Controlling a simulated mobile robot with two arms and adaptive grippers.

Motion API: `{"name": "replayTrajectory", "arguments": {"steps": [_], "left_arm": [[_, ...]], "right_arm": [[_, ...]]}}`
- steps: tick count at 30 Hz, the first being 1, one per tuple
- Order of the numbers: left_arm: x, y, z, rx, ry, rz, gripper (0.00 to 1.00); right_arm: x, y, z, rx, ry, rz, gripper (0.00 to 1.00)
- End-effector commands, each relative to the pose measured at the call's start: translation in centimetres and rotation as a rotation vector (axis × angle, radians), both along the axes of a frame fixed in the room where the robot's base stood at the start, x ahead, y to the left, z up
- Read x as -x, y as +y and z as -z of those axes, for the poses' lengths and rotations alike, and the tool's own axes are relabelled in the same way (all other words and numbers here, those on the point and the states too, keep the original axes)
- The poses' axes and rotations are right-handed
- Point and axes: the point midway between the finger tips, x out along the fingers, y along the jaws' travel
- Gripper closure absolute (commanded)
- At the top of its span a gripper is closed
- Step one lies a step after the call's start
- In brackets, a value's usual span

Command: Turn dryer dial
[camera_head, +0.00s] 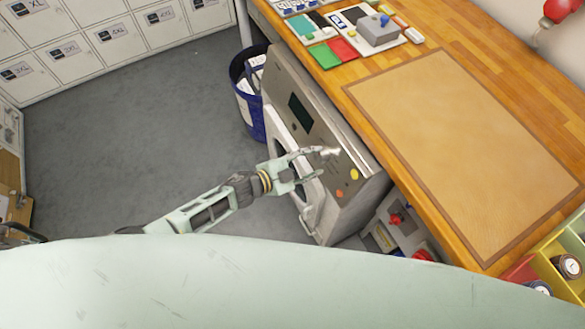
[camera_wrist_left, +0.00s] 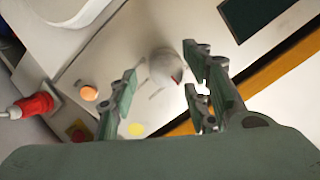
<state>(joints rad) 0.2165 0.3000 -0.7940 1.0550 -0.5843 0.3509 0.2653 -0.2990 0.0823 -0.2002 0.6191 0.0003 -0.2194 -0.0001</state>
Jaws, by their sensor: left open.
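The dryer (camera_head: 318,120) is a grey machine beside the wooden worktop, with a sloping control panel and a dark display. Its dial (camera_head: 329,153) is a small pale knob on that panel. In the left wrist view the dial (camera_wrist_left: 165,67) is a round whitish knob with a red mark on its right side. My left gripper (camera_head: 312,164) is open at the panel, with its fingers pointing at the dial. In the left wrist view the left gripper (camera_wrist_left: 160,72) has one finger on each side of the dial; I cannot tell whether they touch it. My right gripper is not in view.
An orange button (camera_wrist_left: 89,93) and a yellow one (camera_wrist_left: 136,129) sit near the dial. The worktop (camera_head: 440,58) holds a brown mat (camera_head: 460,140) and several small items. A blue bin (camera_head: 243,85) stands beside the dryer. The grey floor at left is clear.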

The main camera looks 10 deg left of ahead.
Motion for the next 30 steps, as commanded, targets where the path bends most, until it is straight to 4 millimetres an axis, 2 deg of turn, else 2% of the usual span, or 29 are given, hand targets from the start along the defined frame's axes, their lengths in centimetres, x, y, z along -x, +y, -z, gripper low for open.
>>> {"name": "replayTrajectory", "arguments": {"steps": [9,13,19,30], "left_arm": [[4.3,4.9,-1.9,-0.005,0.004,0.001,0.56],[5.5,6.2,-2.5,-0.004,0.004,0.001,0.56],[6.2,7.1,-3.0,-0.003,0.003,0.001,0.56],[6.2,7.1,-3.0,-0.003,0.003,0.001,0.56]], "right_arm": [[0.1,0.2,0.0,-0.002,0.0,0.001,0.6],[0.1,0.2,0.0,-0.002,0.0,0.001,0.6],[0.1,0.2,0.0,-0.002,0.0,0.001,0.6],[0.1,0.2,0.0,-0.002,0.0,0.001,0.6]]}}
